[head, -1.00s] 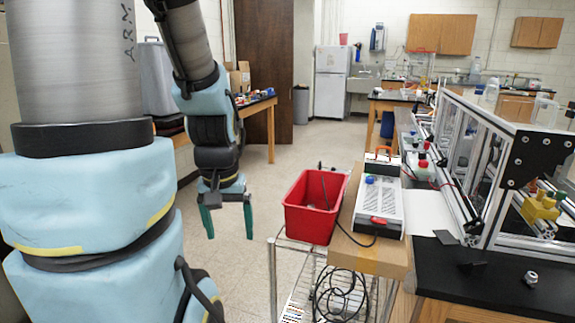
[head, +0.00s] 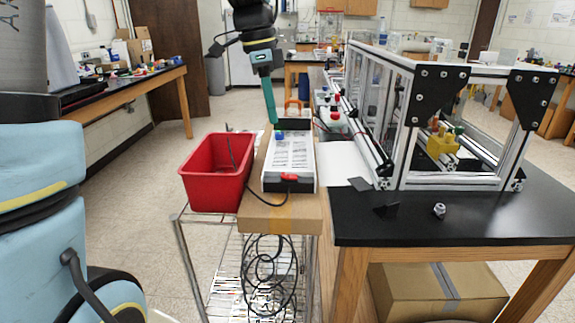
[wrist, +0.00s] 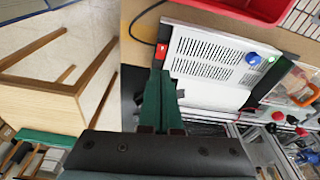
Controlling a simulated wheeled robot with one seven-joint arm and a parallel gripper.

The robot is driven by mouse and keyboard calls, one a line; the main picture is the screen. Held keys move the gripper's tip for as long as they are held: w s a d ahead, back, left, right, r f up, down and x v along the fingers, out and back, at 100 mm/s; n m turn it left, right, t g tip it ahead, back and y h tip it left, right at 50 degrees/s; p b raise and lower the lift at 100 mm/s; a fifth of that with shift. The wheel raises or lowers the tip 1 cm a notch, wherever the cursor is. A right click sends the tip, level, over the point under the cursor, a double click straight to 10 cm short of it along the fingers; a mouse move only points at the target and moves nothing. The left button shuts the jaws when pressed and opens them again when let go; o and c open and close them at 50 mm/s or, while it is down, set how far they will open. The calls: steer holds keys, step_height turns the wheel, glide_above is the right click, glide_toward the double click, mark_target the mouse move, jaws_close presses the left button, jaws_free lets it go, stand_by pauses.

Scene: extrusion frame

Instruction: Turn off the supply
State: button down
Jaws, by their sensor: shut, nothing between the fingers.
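The supply (head: 290,155) is a white vented box with black ends, lying on a cardboard-coloured surface. Its red switch (head: 289,177) is on the near black end, and a blue knob (head: 279,134) is at the far end. My gripper (head: 273,122) points down with its green fingers shut and empty. In the head view its tips overlap the far end near the blue knob. In the wrist view my gripper (wrist: 160,75) lies in front of the supply (wrist: 215,65), with its tips just below the red switch (wrist: 161,51). I cannot tell the gap in height.
A red bin (head: 215,175) stands left of the supply on a wire cart. A black cord hangs coiled (head: 268,275) below. The aluminium extrusion frame (head: 400,130) stands close on the right on a black bench (head: 455,215). Open floor lies to the left.

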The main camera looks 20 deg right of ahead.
steer(key=shift+s+d+r+m, duration=0.1)
steer(key=shift+d+r+m, duration=0.15)
steer(key=shift+d, duration=0.25)
steer(key=shift+s+d+r+m, duration=0.1)
steer(key=shift+d+r+m, duration=0.05)
steer(key=shift+d+m, duration=0.3)
steer(key=p, duration=0.4)
glide_toward(286, 176)
steer(key=f, duration=0.2)
steer(key=d+f, duration=0.1)
steer(key=f, duration=0.2)
steer(key=shift+s+d+f, duration=0.1)
steer(key=shift+s+f, duration=0.05)
steer(key=shift+f, duration=0.55)
steer(key=shift+f, duration=0.1)
